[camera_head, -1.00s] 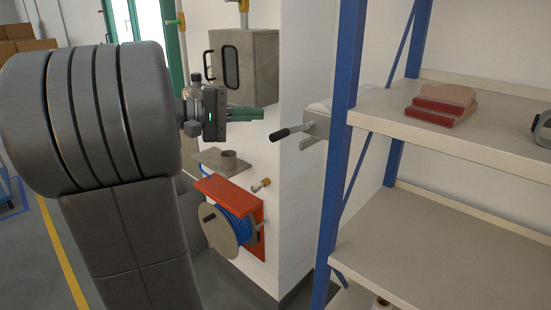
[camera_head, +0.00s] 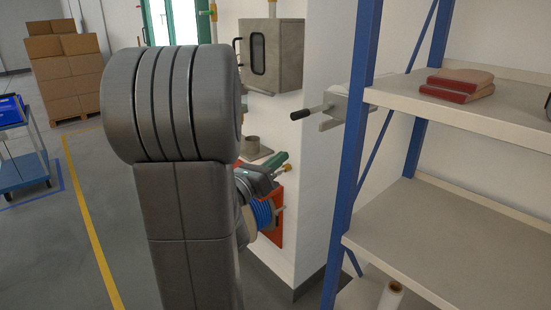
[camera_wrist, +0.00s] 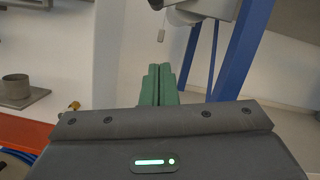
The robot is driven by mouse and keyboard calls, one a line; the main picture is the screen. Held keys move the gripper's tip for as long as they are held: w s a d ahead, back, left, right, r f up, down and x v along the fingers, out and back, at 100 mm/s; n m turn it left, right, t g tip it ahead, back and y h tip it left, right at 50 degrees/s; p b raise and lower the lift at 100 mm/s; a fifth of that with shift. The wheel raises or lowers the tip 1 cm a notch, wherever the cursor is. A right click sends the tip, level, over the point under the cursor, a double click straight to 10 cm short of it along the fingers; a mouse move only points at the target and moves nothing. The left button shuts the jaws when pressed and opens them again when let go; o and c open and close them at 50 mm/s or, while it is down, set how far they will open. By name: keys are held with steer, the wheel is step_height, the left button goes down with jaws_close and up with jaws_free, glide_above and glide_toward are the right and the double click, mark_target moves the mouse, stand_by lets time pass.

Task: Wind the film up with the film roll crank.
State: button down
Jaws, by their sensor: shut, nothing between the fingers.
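The crank (camera_head: 313,112) has a dark handle pointing left on a pale grey mount beside the blue shelf post. A pale sheet or roll lies behind the mount, mostly hidden by the post. My gripper (camera_head: 278,161) is below and left of the crank, apart from it, in front of the white wall. Its green fingers (camera_wrist: 159,86) are shut together with nothing between them. In the wrist view, pale and dark hardware (camera_wrist: 200,10) stands beyond the fingertips at the top; I cannot tell its parts clearly.
The shelf rack's blue post (camera_head: 352,130) stands just right of the crank. A grey cabinet (camera_head: 286,55) hangs above left. A blue hose reel (camera_head: 262,212) and red bracket (camera_head: 276,225) are below my gripper. Open floor (camera_head: 50,235) lies left.

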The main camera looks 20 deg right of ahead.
steer(key=w+d+r+p, duration=0.2)
steer(key=w+d+r, duration=0.2)
steer(key=d+r, duration=0.1)
steer(key=shift+d+r+p, duration=0.3)
steer(key=shift+d, duration=0.1)
steer(key=shift+w+a+r+m+b, duration=0.15)
steer(key=shift+w+r+m+b, duration=0.25)
steer(key=shift+r+m+b, duration=0.4)
steer(key=shift+f, duration=0.1)
